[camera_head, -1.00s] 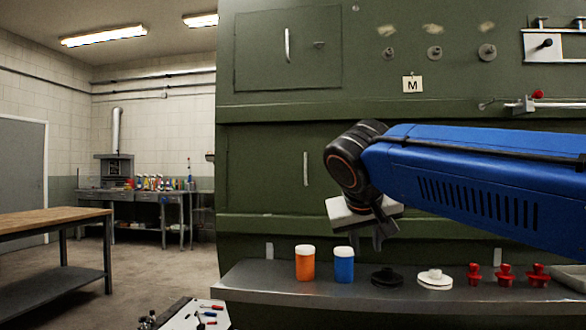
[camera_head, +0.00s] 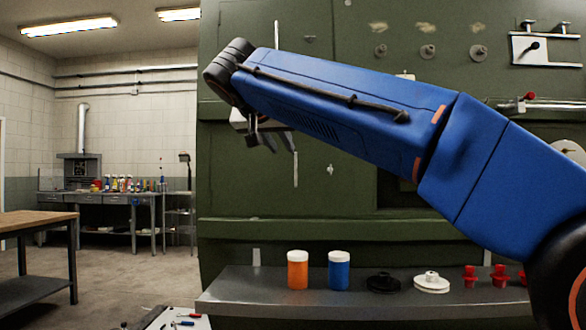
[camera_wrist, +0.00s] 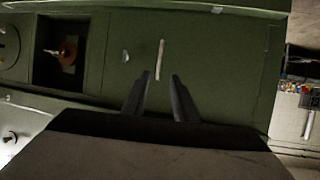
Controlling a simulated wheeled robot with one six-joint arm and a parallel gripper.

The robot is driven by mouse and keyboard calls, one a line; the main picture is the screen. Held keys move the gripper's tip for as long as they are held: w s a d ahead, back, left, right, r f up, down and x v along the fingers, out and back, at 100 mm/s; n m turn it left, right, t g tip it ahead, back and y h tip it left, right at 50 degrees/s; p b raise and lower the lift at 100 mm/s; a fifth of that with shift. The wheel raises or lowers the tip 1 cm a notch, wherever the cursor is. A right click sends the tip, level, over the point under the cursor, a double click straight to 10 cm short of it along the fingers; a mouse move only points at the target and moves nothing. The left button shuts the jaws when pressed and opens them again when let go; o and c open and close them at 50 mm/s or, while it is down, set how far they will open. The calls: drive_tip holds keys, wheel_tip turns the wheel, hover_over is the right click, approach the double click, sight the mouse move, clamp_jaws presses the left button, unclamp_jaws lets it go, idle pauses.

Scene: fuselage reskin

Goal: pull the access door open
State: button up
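The green access door sits in the lower green panel and looks shut. Its pale vertical bar handle (camera_head: 295,169) shows just below and right of my gripper (camera_head: 274,143) in the head view. A small latch (camera_head: 330,169) is right of the handle. In the wrist view the door (camera_wrist: 205,60) faces me, with the handle (camera_wrist: 161,60) ahead and the latch (camera_wrist: 125,56) to its left. My gripper (camera_wrist: 161,76) is open and empty. The handle's lower end lines up between the fingertips, seemingly beyond them; the exact distance is unclear.
A dark open recess (camera_wrist: 60,55) with an orange-red part is beside the door. Below, a shelf (camera_head: 240,288) holds an orange jar (camera_head: 298,270), a blue jar (camera_head: 339,270), discs and red knobs. Another handle (camera_head: 276,38) is on the upper door. Open floor lies left.

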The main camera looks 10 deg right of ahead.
sight(295, 168)
drive_tip(key=x, duration=1.4)
drive_tip(key=shift+f, duration=0.1)
clamp_jaws()
idle(1.0)
